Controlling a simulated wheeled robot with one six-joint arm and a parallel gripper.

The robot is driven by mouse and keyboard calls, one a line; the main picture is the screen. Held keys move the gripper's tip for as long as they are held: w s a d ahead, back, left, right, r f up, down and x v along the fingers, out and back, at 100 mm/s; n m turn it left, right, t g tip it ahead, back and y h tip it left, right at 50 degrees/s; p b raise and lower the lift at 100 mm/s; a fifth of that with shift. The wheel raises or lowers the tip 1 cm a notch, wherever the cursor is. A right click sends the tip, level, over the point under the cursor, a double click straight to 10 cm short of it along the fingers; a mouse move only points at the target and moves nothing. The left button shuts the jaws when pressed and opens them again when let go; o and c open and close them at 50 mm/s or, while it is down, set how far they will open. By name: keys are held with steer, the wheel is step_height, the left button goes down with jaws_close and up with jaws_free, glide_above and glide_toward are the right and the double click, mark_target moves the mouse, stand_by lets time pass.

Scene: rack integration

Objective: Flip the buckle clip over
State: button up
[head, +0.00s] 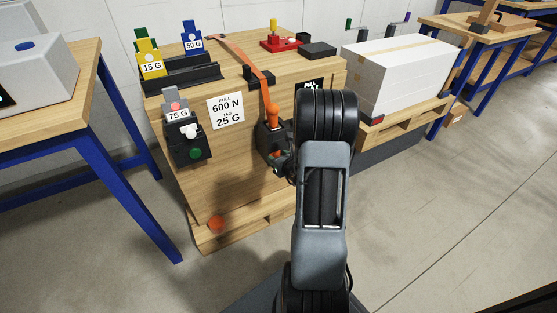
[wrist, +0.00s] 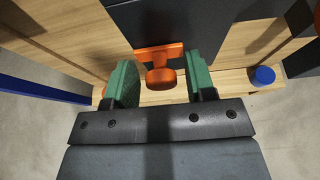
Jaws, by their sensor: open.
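An orange strap (head: 245,55) crosses the crate top and hangs over its front edge to a black housing with an orange knob (head: 272,117). Below it, a small orange part (head: 277,153) shows in the housing, likely the buckle clip. In the wrist view, an orange T-shaped clip (wrist: 160,55) with a rounded end sits against a dark panel (wrist: 180,22). My gripper (wrist: 162,86) is open, its green fingers on either side of the clip's rounded end. I see gaps at both sides. In the head view my arm hides most of my gripper.
The wooden crate (head: 235,170) carries weight blocks (head: 152,65), a red device (head: 280,42) and a button box (head: 188,140). A white box (head: 400,70) stands right of my arm. A blue knob (wrist: 263,75) is right of the fingers. A blue-legged table (head: 130,185) stands left.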

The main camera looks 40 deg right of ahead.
steer(key=shift+w, duration=0.1)
jaws_close()
stand_by(0.5)
